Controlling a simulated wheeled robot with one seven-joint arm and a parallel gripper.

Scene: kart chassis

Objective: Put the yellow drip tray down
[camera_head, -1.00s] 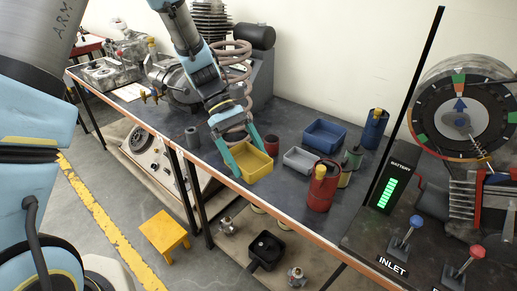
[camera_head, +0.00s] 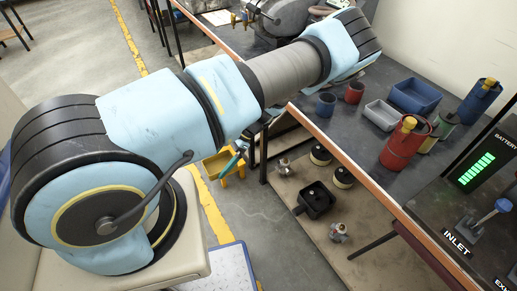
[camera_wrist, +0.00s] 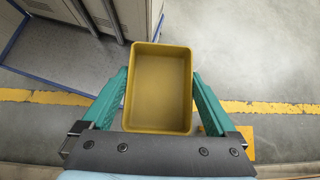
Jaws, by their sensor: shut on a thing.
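The yellow drip tray (camera_wrist: 158,95) is between the two teal fingers of my gripper (camera_wrist: 160,75) in the wrist view. The fingers press on its left and right walls. It looks empty, and I look down into it with the floor beyond. In the head view the tray (camera_head: 214,165) shows low beside the workbench, partly hidden by my arm and a teal finger. A yellow stool (camera_wrist: 241,143) shows partly at the tray's lower right in the wrist view. I cannot tell how far the tray is above the stool or floor.
The workbench (camera_head: 345,140) holds a grey bin (camera_head: 382,115), a blue bin (camera_head: 415,96), a red can (camera_head: 404,145) and cups. Its lower shelf holds a black pan (camera_head: 315,200). A blue-edged platform (camera_head: 215,268) stands on the floor. Floor right of the tray in the wrist view is clear.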

